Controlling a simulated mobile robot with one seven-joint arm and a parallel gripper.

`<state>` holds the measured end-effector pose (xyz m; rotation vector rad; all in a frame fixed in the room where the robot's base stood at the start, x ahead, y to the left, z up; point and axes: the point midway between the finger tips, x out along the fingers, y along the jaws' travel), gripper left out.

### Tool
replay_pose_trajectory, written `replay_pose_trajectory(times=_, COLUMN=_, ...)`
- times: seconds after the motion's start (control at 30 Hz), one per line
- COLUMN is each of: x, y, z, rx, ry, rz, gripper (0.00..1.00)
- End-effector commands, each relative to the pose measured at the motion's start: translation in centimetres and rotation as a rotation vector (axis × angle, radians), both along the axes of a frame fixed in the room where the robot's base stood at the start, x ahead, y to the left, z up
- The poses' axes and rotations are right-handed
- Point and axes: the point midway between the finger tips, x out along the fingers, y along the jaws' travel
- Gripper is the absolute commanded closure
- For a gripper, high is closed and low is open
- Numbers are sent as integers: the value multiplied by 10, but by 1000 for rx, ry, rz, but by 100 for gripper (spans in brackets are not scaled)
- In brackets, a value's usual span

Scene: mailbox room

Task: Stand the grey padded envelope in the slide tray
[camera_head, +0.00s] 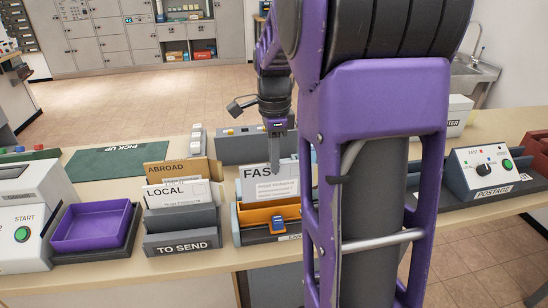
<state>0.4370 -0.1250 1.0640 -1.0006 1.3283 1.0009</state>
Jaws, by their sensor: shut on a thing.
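My gripper (275,165) reaches down over the middle of the counter, in front of the FAST card (258,172). Its fingers are narrow and seen edge-on, shut on the top edge of a pale grey envelope (277,190) with small printed lines. This looks like the grey padded envelope. The envelope is upright, just behind an orange tray (258,215) with a blue piece (278,226) at its front; whether it touches the holder is unclear. A purple tray (75,245) on a dark base stands at the left. I cannot tell which tray is the slide tray.
A grey TO SEND rack (182,242) with LOCAL and ABROAD cards stands left of my gripper. A START machine (25,235) is at far left and a POSTAGE box (488,172) at right. The green PICK UP mat (115,161) is clear. My arm hides the counter right of centre.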

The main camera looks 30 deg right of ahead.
Motion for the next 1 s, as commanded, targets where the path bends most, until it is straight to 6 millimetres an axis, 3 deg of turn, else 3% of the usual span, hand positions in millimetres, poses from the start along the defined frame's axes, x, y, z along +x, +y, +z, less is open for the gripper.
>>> replay_pose_trajectory(times=1.0, x=0, y=0, z=-9, rx=0, ry=1, rz=0, gripper=100)
